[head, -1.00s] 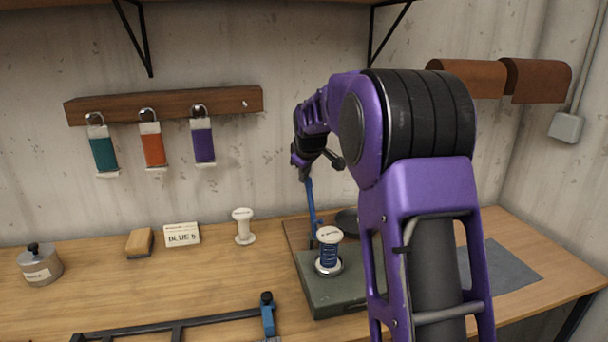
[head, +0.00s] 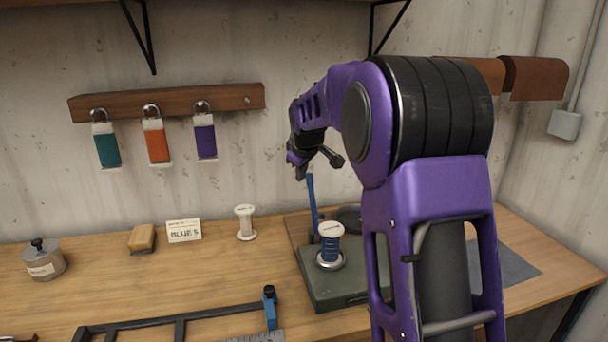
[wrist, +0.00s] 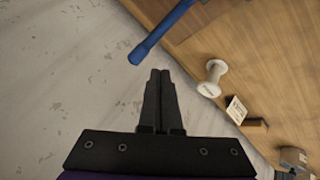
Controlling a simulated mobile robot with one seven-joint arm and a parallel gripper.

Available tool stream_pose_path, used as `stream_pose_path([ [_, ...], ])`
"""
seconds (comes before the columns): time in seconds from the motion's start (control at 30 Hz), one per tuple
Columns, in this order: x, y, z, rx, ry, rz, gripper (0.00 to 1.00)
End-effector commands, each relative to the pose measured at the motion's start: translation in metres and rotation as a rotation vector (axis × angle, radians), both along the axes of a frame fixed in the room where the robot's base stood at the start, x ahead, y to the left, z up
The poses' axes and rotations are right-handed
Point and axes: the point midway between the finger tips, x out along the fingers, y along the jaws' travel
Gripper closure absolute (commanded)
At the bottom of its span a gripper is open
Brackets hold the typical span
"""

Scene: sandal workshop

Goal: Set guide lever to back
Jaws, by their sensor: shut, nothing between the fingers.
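The blue lever (head: 313,202) stands nearly upright, its top tilted slightly left, at the back of a green base (head: 345,293) with a blue-wound spool (head: 330,243). My gripper (head: 300,174) is shut and empty, just above and left of the lever's top in the head view. In the wrist view the closed fingertips (wrist: 160,74) point towards the blue lever (wrist: 163,32), whose free end lies a little beyond them, with a visible gap. My arm hides part of the base's right side.
A white spool (head: 245,222), a label card (head: 184,231), a tan block (head: 142,239) and a metal pot (head: 43,260) stand to the left. A dark frame with a blue clamp (head: 270,307) lies in front. Colored tags hang on a wall rail (head: 170,101).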

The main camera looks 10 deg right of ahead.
Motion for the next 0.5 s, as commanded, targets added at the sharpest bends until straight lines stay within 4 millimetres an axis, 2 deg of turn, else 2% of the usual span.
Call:
stream_pose_path([
  [0.07, -0.002, 0.005, 0.008, 0.000, -0.001, 0.000, 1.00],
  [0.3, -0.003, 0.008, 0.064, 0.001, -0.005, -0.001, 1.00],
  [0.5, -0.004, 0.010, 0.095, 0.001, -0.002, -0.002, 1.00],
])
